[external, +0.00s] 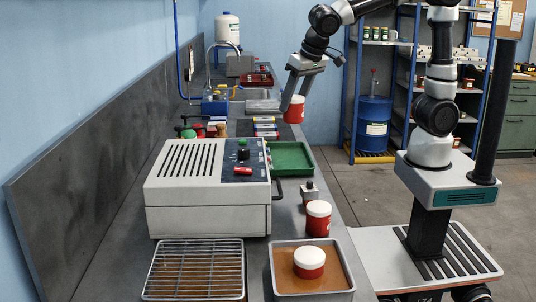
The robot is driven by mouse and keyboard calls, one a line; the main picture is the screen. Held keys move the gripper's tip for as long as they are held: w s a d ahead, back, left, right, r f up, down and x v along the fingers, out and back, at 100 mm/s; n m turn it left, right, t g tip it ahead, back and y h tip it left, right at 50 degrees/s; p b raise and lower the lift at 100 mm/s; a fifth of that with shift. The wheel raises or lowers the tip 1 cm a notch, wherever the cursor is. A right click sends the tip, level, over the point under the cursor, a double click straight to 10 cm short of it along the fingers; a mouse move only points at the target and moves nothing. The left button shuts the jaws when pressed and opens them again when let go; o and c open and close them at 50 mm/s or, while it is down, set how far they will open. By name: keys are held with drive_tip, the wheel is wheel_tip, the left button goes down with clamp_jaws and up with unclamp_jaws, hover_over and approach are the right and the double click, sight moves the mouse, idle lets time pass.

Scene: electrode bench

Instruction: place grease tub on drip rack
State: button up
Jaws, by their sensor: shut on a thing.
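My gripper (296,97) is over the far part of the bench, fingers pointing down. It is shut on a red tub with a white lid (296,112), partly hidden by a finger. A second red tub with a white lid (318,222) stands upright near the bench's right edge. A third, shorter one (310,264) sits in a brown-bottomed metal tray (346,290) at the near right. Labels are too small to read.
A large pale slotted box (205,185) with a handle stands between the rack and my gripper. A green tray (290,157) and a small knobbed block (309,193) lie on its right. Markers, bottles and a sink tap crowd the far left.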

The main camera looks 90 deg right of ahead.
drive_tip(key=w+a+r+n+t+y+p, duration=0.15)
drive_tip(key=w+a+n, duration=0.35)
drive_tip(key=w+a, duration=0.9)
drive_tip(key=w+a+f+n+y+p, duration=0.1)
drive_tip(key=w+a+n+y+p, duration=0.2)
drive_tip(key=a, duration=1.2)
drive_tip(key=w+a+f+n+y+p, duration=0.1)
drive_tip(key=w+a+n+p, duration=0.35)
drive_tip(key=a, duration=1.05)
drive_tip(key=shift+n+g+h, duration=0.25)
drive_tip(key=shift+n, duration=0.4)
drive_tip(key=shift+s+d+f+b, duration=0.15)
drive_tip(key=shift+f+b, duration=0.3)
drive_tip(key=shift+f, duration=2.1)
drive_tip(key=shift+s+d+f+b, duration=0.1)
drive_tip(key=shift+s+f+b, duration=0.3)
drive_tip(key=shift+f, duration=2.15)
drive_tip(key=shift+s+d+f+b, duration=0.1)
drive_tip(key=shift+f+b, duration=0.4)
drive_tip(key=shift+f, duration=2.05)
drive_tip(key=o, duration=1.3)
